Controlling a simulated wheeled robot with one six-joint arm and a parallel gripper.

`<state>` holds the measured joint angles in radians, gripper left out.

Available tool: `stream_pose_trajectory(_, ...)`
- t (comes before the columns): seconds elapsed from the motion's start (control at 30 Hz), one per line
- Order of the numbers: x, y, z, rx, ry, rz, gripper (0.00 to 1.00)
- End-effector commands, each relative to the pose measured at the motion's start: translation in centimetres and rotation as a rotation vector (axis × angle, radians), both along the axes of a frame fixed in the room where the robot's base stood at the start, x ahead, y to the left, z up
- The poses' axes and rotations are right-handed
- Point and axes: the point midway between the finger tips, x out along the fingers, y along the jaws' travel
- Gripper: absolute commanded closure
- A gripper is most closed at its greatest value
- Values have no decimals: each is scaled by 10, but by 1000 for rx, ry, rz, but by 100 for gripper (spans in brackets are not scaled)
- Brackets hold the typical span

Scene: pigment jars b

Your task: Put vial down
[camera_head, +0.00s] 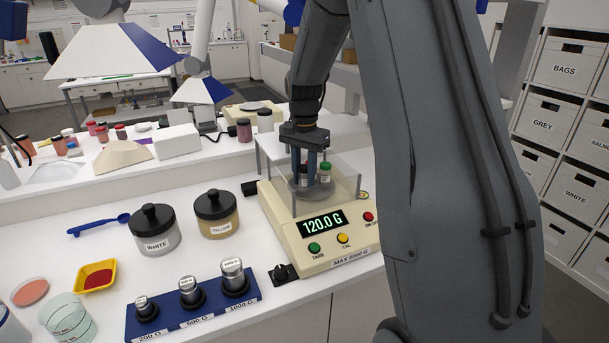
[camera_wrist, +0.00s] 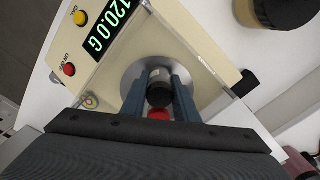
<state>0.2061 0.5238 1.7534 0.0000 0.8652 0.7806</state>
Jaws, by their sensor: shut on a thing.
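My gripper (camera_head: 311,165) reaches down inside the clear shield of the cream balance (camera_head: 310,237), whose display reads 120.0 G. Its two blue-grey fingers are shut on a small dark vial (camera_head: 303,175) low over the pan; I cannot tell whether its base touches. The fingers partly hide the vial.
Clear shield walls (camera_head: 346,187) surround the pan closely. WHITE (camera_head: 154,231) and YELLOW (camera_head: 216,215) jars stand left of the balance. A blue weight block (camera_head: 193,306), yellow dish (camera_head: 95,277) and blue spoon (camera_head: 98,226) lie on the white bench in front and left.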

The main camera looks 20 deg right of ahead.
Motion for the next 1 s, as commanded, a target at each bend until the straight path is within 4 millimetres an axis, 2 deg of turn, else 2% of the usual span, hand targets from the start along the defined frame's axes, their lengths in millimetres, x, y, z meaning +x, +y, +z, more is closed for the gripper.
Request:
stream_pose_trajectory(0.37,0,0,-7,0,0,1,95)
stream_pose_trajectory(0.4,0,0,-8,0,-1,1,71)
stream_pose_trajectory(0.5,0,0,-8,0,-1,1,54)
stream_pose_trajectory(0.83,0,0,-6,0,-1,1,54)
stream_pose_trajectory(1.0,2,0,11,-1,-6,1,54)
